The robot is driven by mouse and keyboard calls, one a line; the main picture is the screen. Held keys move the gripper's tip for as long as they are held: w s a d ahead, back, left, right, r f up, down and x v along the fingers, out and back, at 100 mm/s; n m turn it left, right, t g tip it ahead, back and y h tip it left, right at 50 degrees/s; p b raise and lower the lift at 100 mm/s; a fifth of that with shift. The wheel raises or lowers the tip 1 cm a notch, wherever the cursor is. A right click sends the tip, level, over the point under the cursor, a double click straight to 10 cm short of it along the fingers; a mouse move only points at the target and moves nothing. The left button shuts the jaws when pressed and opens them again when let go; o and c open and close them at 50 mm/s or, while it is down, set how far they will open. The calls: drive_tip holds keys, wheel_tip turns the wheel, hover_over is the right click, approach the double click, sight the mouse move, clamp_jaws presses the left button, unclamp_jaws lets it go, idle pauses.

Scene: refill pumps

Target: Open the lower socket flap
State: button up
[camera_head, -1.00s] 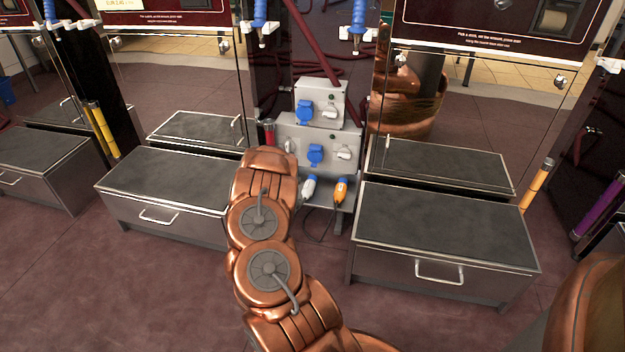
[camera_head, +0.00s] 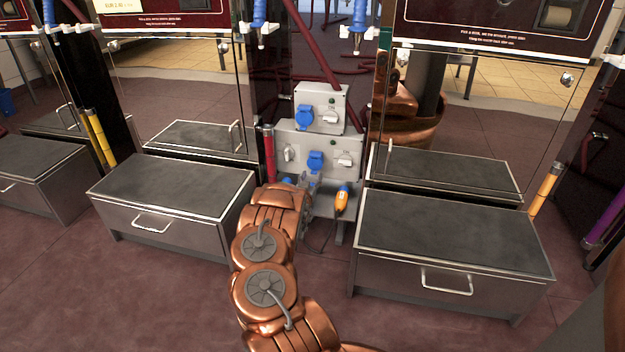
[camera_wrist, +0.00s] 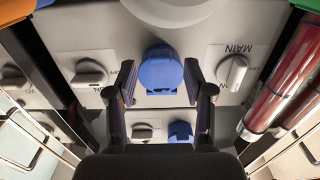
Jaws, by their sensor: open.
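The lower socket flap (camera_head: 316,160) is a blue round cover on the lower grey box, between two pale knobs, and looks closed. In the wrist view, which is upside down, the flap (camera_wrist: 161,72) lies between the tips of my gripper (camera_wrist: 159,78). The gripper is open, with one dark finger on each side of the flap. I cannot tell whether either finger touches it. The upper box's blue flap (camera_head: 304,117) also looks closed; it shows lower in the wrist view (camera_wrist: 180,132). My arm hides most of the gripper in the head view.
An orange plug (camera_head: 342,199) hangs below the lower box. Knobs (camera_wrist: 232,70) flank the flap, and a dark red cylinder (camera_wrist: 280,92) stands beside the box. Metal drawer units (camera_head: 170,195) (camera_head: 450,245) stand on both sides, with open floor in front.

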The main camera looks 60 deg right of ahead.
drive_tip(key=shift+b+x, duration=0.35)
drive_tip(key=shift+x, duration=0.65)
drive_tip(key=shift+c, duration=0.2)
clamp_jaws()
